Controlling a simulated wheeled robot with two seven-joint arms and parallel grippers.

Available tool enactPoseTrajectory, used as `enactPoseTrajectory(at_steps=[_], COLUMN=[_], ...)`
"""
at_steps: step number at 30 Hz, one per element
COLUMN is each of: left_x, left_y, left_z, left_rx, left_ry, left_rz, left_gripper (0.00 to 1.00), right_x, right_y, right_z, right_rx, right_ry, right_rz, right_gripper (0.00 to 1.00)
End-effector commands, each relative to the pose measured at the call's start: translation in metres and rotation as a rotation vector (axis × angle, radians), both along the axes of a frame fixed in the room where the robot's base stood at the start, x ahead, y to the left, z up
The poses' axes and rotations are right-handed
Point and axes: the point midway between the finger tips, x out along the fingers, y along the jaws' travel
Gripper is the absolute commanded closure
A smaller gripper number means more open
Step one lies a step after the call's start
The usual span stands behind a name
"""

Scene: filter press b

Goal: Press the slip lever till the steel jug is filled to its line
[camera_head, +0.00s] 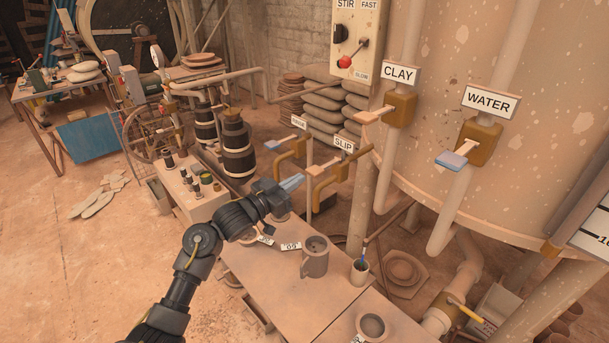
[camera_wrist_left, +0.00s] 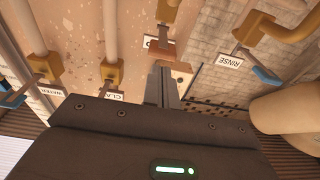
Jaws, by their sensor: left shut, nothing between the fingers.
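The slip tap (camera_head: 330,182) is a bent brass pipe under the SLIP sign (camera_head: 343,145), with a pale lever (camera_head: 319,169). My left gripper (camera_head: 292,182) is shut and empty, just left of and below that lever. In the left wrist view its closed fingers (camera_wrist_left: 162,84) point at a reddish-brown lever (camera_wrist_left: 161,50) below a brass fitting; I cannot tell if they touch. A grey metal jug with a handle (camera_head: 315,259) stands upright on the bench. Its fill line and level cannot be made out. My forearm and gripper hide part of the bench under the taps. My right gripper is out of view.
The rinse tap (camera_head: 289,151) is close left of the slip tap. The CLAY lever (camera_head: 375,115) and WATER lever (camera_head: 452,160) are to the right on the big tank (camera_head: 470,75). A brush cup (camera_head: 360,271) and another grey vessel (camera_head: 372,326) stand right of the jug.

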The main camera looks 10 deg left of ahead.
Motion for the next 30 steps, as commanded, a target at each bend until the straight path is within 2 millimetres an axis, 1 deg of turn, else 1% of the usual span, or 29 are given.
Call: enactPoseTrajectory(at_steps=[1, 6, 12, 17, 30], left_x=[-0.01, -0.036, -0.055, -0.06, -0.06], left_y=[0.006, 0.021, 0.033, 0.037, 0.038], left_z=[-0.009, -0.012, -0.013, -0.014, -0.013], left_rx=[0.002, 0.0, -0.002, -0.004, -0.004], left_ry=[0.0, -0.003, -0.006, -0.006, -0.006], left_rz=[-0.002, -0.006, -0.006, -0.005, -0.003], left_gripper=[1.0, 1.0, 1.0, 1.0, 1.0], right_x=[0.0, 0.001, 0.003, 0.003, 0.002], right_y=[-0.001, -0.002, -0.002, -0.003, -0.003], right_z=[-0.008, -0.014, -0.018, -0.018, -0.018], right_rx=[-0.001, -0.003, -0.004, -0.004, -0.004], right_ry=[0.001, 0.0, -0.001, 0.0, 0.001], right_rz=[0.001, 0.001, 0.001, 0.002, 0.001], right_gripper=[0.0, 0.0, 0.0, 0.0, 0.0])
